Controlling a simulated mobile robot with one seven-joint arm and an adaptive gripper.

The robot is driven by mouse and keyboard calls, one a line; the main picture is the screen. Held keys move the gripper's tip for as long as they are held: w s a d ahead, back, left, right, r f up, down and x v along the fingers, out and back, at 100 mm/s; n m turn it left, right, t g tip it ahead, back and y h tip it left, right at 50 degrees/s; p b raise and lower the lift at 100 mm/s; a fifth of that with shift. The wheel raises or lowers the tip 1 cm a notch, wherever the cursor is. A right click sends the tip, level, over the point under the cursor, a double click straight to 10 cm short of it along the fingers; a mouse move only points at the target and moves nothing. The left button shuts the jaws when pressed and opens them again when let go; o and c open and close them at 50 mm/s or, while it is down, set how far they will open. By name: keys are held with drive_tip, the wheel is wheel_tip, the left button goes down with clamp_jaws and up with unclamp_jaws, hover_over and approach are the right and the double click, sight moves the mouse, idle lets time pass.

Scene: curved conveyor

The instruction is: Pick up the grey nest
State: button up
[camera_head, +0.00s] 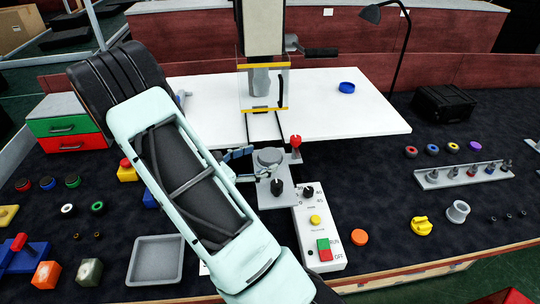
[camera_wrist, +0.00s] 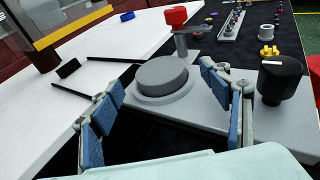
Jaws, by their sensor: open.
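The grey nest (camera_head: 270,157), a round grey piece with a raised disc, sits on a flat grey plate (camera_head: 270,189) at the front of the press. It also shows in the wrist view (camera_wrist: 163,77), just beyond and between my fingertips. My gripper (camera_head: 252,164) is open, with its blue-padded fingers spread on either side. In the wrist view my gripper (camera_wrist: 160,82) holds nothing. Whether the fingers touch the nest cannot be told. My arm hides part of the table to the left in the head view.
A post with a red knob (camera_wrist: 178,20) stands close behind the nest. A black knob (camera_wrist: 280,80) rises at the right of the plate. The press (camera_head: 263,80) stands behind over a white tabletop (camera_head: 350,117). A control box (camera_head: 318,228) sits in front.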

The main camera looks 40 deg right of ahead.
sight(270, 157)
drive_tip(key=shift+d+f, duration=0.2)
drive_tip(key=shift+d, duration=0.95)
drive_tip(key=c, duration=1.3)
